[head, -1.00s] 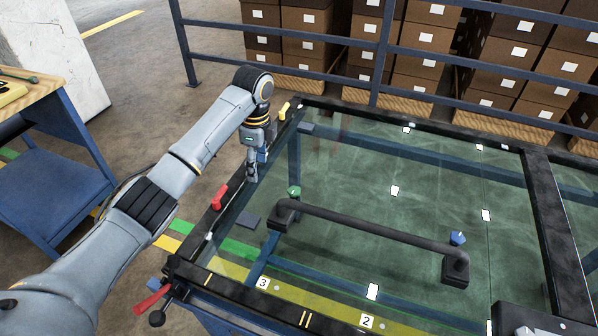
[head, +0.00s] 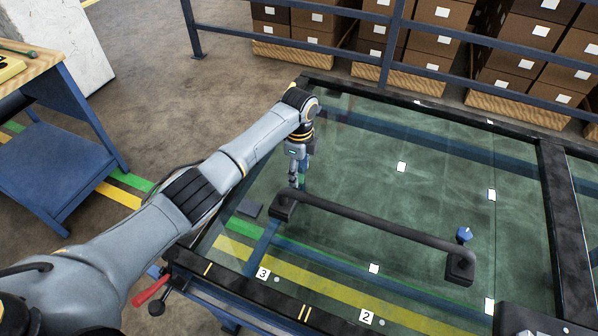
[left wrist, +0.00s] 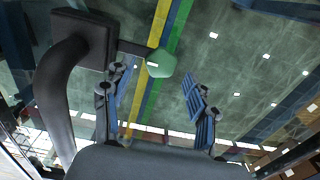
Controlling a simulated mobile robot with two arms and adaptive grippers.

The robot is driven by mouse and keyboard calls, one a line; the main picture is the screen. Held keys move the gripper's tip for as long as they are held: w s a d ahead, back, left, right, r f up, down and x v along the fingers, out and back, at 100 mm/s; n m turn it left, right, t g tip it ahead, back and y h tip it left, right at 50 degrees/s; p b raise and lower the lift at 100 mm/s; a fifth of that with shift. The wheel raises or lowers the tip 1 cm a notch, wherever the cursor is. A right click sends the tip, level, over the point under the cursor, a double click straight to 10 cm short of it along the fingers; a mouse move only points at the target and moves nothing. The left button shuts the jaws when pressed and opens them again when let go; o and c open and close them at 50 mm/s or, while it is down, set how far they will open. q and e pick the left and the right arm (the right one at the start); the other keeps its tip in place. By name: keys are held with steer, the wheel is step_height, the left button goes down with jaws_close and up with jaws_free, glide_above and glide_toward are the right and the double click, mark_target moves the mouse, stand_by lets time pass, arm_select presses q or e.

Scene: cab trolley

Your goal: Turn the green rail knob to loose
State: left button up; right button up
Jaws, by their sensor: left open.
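The green rail knob (left wrist: 160,63) shows in the left wrist view as a faceted green head with a small white mark, on a dark stem beside the rail's end block. In the head view it is mostly hidden behind my left gripper. The black rail (head: 380,222) lies over the glass panel; its bar (left wrist: 58,100) runs down the left of the left wrist view. My left gripper (head: 297,178) is at the rail's left end. Its fingers (left wrist: 155,88) are open, one on either side of the knob in the left wrist picture, apparently not touching it. My right gripper is not in view.
A blue knob (head: 464,234) stands at the rail's right end. The dark frame (head: 553,200) borders the glass panel (head: 400,135). A red lever (head: 152,291) sticks out at the front left corner. A blue railing and stacked boxes stand behind.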

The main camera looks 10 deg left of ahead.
arm_select(q)
steer(key=shift+f, duration=0.8)
steer(key=shift+c, duration=0.6)
steer(key=c, duration=1)
steer(key=shift+c, duration=0.2)
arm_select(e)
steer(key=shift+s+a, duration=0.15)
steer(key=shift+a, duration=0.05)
